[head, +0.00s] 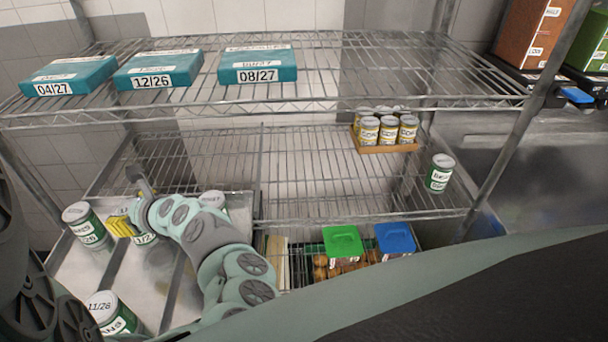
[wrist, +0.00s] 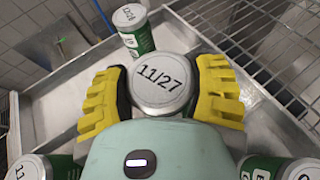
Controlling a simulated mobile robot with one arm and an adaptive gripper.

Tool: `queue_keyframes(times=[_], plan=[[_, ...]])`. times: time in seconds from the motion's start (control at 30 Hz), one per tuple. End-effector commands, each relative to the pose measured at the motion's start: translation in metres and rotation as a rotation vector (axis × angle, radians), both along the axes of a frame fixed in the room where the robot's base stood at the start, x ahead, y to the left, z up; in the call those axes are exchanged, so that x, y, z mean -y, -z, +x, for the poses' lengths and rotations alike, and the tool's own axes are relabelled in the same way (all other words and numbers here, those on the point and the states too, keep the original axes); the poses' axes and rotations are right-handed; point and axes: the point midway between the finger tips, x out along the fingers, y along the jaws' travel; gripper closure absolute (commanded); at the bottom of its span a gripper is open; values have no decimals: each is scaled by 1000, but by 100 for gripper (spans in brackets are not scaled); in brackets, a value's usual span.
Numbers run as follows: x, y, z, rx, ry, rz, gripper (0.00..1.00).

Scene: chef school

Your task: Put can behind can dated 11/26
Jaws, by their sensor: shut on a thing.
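My gripper (head: 125,226) has yellow fingers and is shut on a green-and-white can (head: 145,239). In the wrist view the gripper (wrist: 163,95) clasps this can from both sides, and its lid (wrist: 160,78) reads 11/27. A can (head: 108,309) with a lid date that looks like 11/26 or 11/28 stands at the near left. Another green can (head: 86,226) stands left of my gripper. A can (head: 212,201) is partly hidden behind my arm. In the wrist view one can (wrist: 133,30) stands beyond the held can, and others are cut off at the lower corners.
The cans at left stand on metal trays (head: 165,285). A wire rack shelf (head: 310,180) holds a carton of small yellow cans (head: 390,147) and a lone green can (head: 440,173). Teal boxes (head: 255,65) lie on the upper shelf. Green and blue lidded containers sit low at centre.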

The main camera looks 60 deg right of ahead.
Motion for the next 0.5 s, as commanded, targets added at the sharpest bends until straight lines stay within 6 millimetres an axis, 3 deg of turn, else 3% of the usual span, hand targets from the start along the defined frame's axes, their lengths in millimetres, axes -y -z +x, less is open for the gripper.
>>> queue_keyframes(times=[0.07,0.3,0.5], plan=[[-2,-1,7,3,-6,3,83],[1,24,5,2,6,4,82],[0,34,5,2,0,1,82]])
